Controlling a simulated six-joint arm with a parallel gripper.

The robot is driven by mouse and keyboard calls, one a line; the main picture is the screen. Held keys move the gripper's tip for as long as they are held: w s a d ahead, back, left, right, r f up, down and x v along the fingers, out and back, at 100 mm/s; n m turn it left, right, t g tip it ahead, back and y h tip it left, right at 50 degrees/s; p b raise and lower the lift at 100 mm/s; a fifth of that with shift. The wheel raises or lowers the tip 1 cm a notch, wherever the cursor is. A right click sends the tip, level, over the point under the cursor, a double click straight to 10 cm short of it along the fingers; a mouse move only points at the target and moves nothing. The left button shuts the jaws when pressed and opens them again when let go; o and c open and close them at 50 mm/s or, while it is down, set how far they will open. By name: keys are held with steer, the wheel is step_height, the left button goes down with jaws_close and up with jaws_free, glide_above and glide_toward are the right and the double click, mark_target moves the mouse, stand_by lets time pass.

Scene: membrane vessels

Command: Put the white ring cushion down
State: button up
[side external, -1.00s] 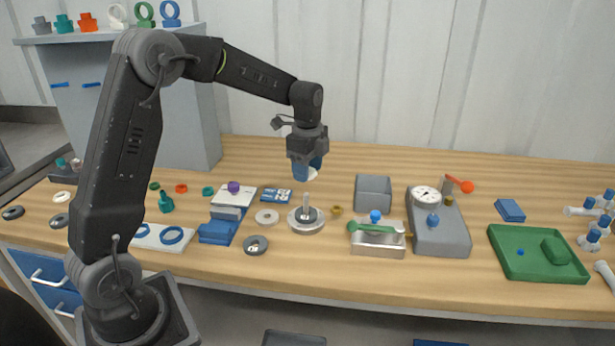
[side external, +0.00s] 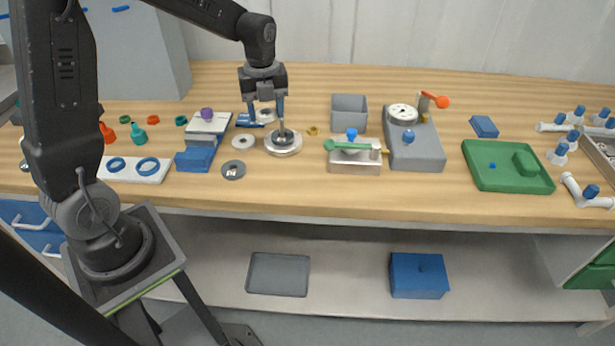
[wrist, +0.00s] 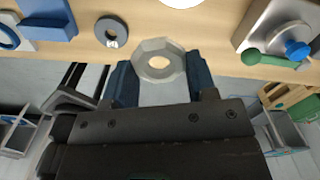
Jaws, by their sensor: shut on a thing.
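The white ring cushion (wrist: 160,62) is an octagonal-looking pale ring with a round hole, held between the two blue fingers of my gripper (wrist: 158,82). In the side view my gripper (side external: 266,108) points down, shut on the ring (side external: 266,115), above the bench and just left of and behind the upright post of a round metal base (side external: 283,147). The right finger overlaps the post in this view; I cannot tell whether they touch. The ring is off the bench.
A blue block (side external: 196,160) is farther left. A metal fixture with a green handle (side external: 350,148) stands right, with a grey bin (side external: 349,112) behind. Bare bench lies at the front.

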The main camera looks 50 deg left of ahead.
steer(key=s+f+m, duration=0.1)
steer(key=s+m, duration=0.1)
steer(key=m, duration=0.1)
glide_above(308, 182)
steer(key=shift+m, duration=0.3)
step_height(308, 182, down, 7)
steer(key=shift+f, duration=2.2)
steer(key=shift+f, duration=0.15)
steer(key=o, duration=0.9)
